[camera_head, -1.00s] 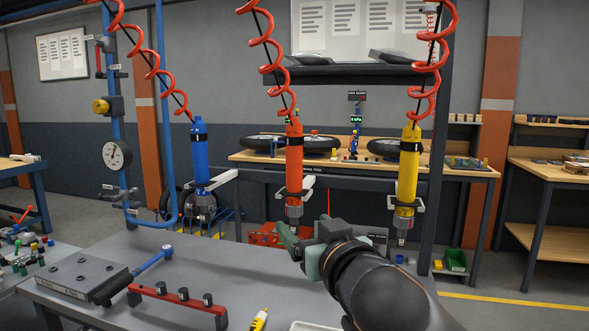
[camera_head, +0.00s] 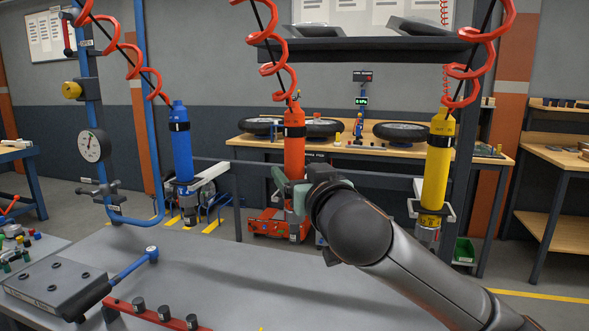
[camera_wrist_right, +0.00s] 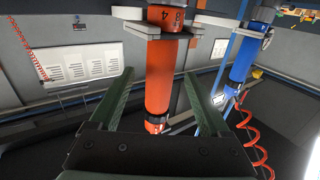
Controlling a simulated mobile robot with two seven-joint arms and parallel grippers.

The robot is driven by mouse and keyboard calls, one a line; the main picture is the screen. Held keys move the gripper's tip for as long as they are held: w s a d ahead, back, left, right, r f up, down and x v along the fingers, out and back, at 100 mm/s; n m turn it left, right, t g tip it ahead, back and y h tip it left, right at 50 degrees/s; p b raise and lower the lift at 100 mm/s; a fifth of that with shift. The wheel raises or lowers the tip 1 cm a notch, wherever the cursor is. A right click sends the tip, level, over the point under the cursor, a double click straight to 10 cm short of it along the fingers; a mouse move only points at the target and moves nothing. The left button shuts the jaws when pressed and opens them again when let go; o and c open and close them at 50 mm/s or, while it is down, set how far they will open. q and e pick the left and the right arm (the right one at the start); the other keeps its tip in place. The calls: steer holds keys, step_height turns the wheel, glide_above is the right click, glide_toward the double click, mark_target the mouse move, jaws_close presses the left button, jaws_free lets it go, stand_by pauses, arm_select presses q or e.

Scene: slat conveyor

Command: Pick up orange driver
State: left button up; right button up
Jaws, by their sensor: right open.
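The orange driver (camera_head: 294,150) hangs upright from a red coiled hose in the middle of the head view. In the right wrist view the orange driver (camera_wrist_right: 158,80) appears inverted, with a grey holder bracket (camera_wrist_right: 150,22) around it. My right gripper (camera_head: 284,184) is at the driver's lower half, near holder height, partly hidden by my own wrist. In the right wrist view the open green fingers of my right gripper (camera_wrist_right: 158,78) show on either side of the driver, with gaps visible. I cannot tell how deep the driver sits between them. My left gripper is not in view.
A blue driver (camera_head: 181,145) hangs to the left and a yellow driver (camera_head: 437,165) to the right, each in a holder. The grey bench (camera_head: 240,290) below has clear room. A grey block (camera_head: 50,285) and a red rack (camera_head: 160,317) sit at its left.

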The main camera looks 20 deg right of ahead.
steer(key=w, duration=0.6)
steer(key=shift+p, duration=0.45)
jaws_close()
stand_by(0.5)
steer(key=shift+r, duration=0.1)
